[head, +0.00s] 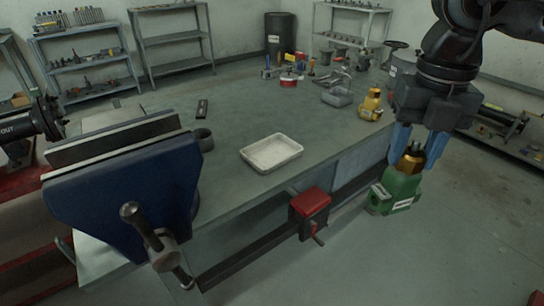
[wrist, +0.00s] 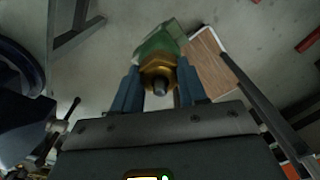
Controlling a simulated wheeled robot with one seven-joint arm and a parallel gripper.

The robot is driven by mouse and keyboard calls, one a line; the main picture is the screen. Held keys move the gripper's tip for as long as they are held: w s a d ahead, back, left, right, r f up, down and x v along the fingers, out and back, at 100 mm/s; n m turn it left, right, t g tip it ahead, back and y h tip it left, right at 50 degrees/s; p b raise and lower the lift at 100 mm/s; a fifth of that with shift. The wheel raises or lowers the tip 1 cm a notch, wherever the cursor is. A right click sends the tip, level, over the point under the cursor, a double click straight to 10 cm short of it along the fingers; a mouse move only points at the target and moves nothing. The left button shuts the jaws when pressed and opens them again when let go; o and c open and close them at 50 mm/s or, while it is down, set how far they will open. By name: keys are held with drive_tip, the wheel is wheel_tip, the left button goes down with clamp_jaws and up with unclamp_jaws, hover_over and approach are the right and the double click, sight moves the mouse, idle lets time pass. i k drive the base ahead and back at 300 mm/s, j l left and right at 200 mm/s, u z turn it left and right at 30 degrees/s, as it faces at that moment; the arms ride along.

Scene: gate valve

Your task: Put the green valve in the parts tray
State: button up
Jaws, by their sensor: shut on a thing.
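The green valve (head: 396,192) has a green body and a brass top. It hangs in my gripper (head: 408,148) at the right, off the bench's edge with the floor behind it. The two blue fingers are shut on its brass part. In the wrist view the brass part (wrist: 158,70) sits between the fingers of my gripper (wrist: 158,84), with the green body (wrist: 157,42) beyond. The parts tray (head: 271,153), a shallow white rectangular tray, lies on the bench left of my gripper. It looks empty.
A large blue vise (head: 125,195) stands at the bench's left end. A red clamp (head: 310,203) sits on the front edge. The bench (head: 225,120) is clear around the tray.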

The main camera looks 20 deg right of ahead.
sight(272, 155)
drive_tip(key=i, duration=1)
